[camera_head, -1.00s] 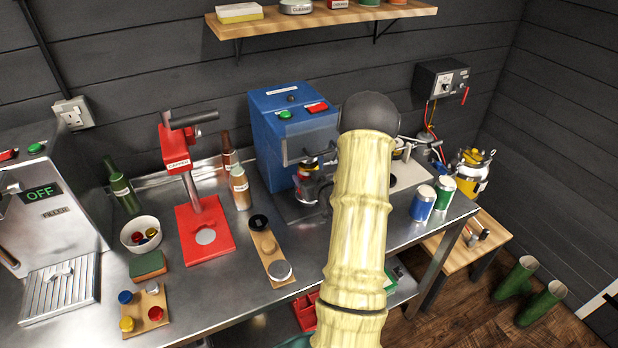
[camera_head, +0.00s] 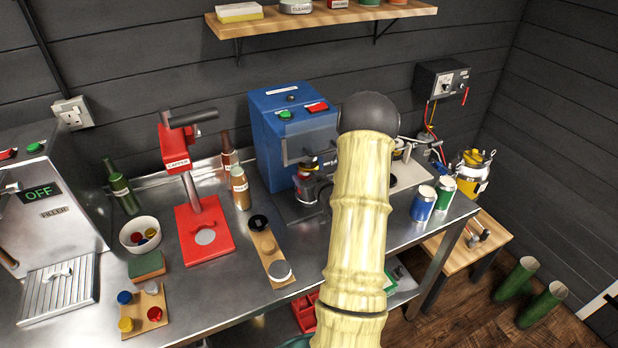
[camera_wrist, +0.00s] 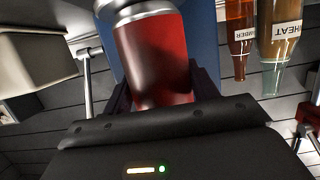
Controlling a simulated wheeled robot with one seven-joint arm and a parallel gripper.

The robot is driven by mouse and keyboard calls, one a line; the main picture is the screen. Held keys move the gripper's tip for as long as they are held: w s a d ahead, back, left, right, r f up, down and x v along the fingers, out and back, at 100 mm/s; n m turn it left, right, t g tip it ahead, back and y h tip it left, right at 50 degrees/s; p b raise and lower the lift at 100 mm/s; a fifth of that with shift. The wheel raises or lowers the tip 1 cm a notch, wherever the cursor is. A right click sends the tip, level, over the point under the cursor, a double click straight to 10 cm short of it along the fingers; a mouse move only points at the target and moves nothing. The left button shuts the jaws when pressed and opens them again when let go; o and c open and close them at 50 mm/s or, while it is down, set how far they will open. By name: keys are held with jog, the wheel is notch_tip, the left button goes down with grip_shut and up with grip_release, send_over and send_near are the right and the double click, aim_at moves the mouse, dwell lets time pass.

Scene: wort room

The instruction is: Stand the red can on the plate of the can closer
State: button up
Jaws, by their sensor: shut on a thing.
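The red can (camera_wrist: 155,60) fills the middle of the wrist view, with a silver end at the top of that upside-down picture. My gripper (camera_wrist: 160,92) is shut on it, with a dark finger on each side. In the head view the red can (camera_head: 302,188) shows small, upright in the front opening of the blue can closer (camera_head: 277,150), below its dark head. My arm and gripper partly cover this spot. The closer's plate is hard to make out, and I cannot tell whether the can touches it.
A blue can (camera_head: 422,205) and a green can (camera_head: 443,190) stand right of my arm. A red capper (camera_head: 205,232), two bottles (camera_head: 240,188) and a wooden strip (camera_head: 268,250) with round pieces are left of the closer. A shelf (camera_head: 320,20) hangs above.

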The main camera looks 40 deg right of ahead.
jog(key=o, duration=1)
jog(key=shift+s, duration=0.1)
jog(key=b+v, duration=0.4)
jog(key=v, duration=1.3)
jog(key=shift+a, duration=0.15)
